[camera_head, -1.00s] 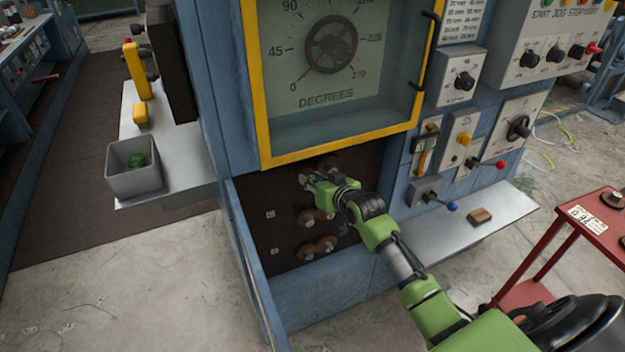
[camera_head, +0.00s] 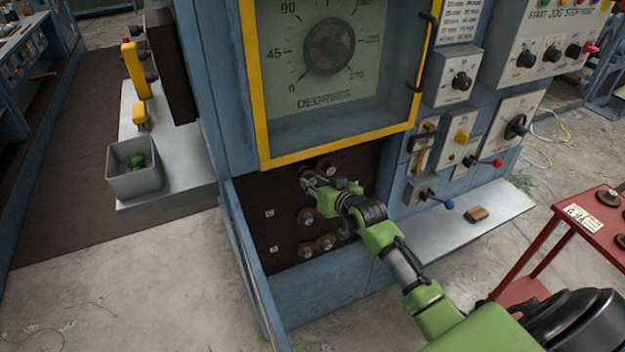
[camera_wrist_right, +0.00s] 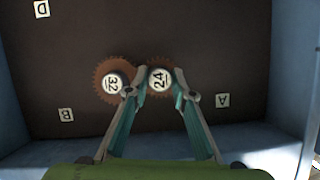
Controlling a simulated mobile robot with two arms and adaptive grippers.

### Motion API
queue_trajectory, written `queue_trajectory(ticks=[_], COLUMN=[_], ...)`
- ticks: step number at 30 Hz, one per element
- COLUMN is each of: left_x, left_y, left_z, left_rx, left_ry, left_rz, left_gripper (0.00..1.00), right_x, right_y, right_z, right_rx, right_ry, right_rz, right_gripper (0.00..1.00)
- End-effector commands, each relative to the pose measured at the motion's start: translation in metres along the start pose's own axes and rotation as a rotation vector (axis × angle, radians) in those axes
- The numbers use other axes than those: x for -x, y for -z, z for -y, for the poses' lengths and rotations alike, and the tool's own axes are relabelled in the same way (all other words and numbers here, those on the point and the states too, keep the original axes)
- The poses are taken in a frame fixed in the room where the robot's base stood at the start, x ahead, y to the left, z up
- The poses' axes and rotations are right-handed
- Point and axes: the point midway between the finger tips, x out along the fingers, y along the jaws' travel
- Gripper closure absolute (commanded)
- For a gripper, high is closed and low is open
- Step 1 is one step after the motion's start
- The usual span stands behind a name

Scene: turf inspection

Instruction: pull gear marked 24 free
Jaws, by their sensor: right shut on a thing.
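The gear marked 24 (camera_wrist_right: 161,78) is a small brown toothed gear with a white hub label. In the right wrist view it sits between the two fingers of my right gripper (camera_wrist_right: 158,95), which is shut on it. It lies against the dark back panel, beside the larger gear marked 32 (camera_wrist_right: 110,84); their teeth look to meet. In the head view my right gripper (camera_head: 309,180) reaches into the open recess below the yellow-framed dial, and its fingers partly hide the upper gears. My left gripper is not in view.
More gears (camera_head: 325,243) sit lower on the dark panel (camera_head: 262,190), marked with letter tags. An open blue door (camera_head: 246,262) bounds the recess at left. A shelf (camera_head: 462,228) with a wooden block, a red cart (camera_head: 590,232) and a grey bin (camera_head: 135,180) stand around.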

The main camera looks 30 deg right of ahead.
Motion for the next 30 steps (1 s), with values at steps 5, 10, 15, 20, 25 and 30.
queue_trajectory(ticks=[5, 10, 15, 20, 25, 30], left_x=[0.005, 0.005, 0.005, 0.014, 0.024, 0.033], left_y=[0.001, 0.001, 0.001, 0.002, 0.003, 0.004], left_z=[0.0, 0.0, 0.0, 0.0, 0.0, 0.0], left_rx=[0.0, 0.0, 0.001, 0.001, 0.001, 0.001], left_ry=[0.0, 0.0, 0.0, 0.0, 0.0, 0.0], left_rz=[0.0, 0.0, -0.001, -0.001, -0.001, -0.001], left_gripper=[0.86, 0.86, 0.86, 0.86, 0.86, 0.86], right_x=[0.005, 0.006, 0.006, 0.016, 0.029, 0.041], right_y=[0.0, -0.001, 0.0, -0.002, -0.007, -0.013], right_z=[0.0, 0.0, 0.0, 0.0, 0.0, 0.0], right_rx=[0.0, 0.0, 0.0, 0.001, 0.0, 0.0], right_ry=[0.0, 0.0, 0.0, 0.0, 0.0, 0.0], right_rz=[-0.003, -0.004, -0.005, -0.003, -0.002, -0.003], right_gripper=[0.99, 0.99, 0.99, 0.99, 0.99, 0.99])
